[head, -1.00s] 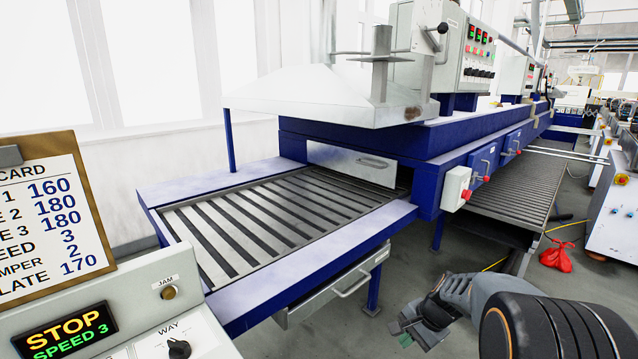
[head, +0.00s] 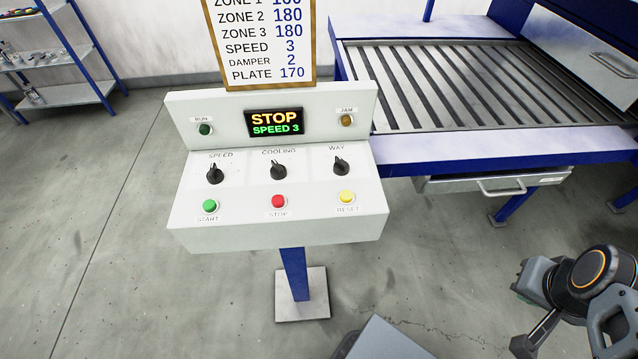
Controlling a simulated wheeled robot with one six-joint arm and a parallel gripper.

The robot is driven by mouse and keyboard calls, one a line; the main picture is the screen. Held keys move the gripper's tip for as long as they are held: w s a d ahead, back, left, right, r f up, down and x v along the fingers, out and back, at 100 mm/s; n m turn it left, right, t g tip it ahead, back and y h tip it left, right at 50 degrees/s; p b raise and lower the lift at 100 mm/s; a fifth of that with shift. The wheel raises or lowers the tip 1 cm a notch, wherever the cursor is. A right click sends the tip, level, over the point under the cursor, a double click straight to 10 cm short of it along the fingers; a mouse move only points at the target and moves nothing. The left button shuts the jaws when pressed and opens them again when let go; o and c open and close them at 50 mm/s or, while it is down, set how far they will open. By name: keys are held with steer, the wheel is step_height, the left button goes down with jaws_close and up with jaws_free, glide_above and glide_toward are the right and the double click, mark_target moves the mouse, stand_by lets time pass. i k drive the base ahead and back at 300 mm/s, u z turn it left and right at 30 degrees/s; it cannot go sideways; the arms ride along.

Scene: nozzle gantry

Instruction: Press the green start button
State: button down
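The green start button (head: 210,206) is at the left of the bottom row on a white control console (head: 280,238), above the label START. The red STOP button (head: 278,202) and the yellow RESET button (head: 346,197) are to its right. The display (head: 275,122) reads STOP, SPEED 3. My gripper (head: 520,318) is at the lower right, well away from the console, over the floor.
Three black knobs, SPEED (head: 215,174), COOLING (head: 278,170) and WAY (head: 341,166), sit above the buttons. A card (head: 262,50) stands behind the console. The slatted conveyor (head: 440,90) with a drawer (head: 490,184) is at right. Floor left of the console is clear.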

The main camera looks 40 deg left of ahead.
mark_target(209, 205)
steer(key=u, duration=2.15)
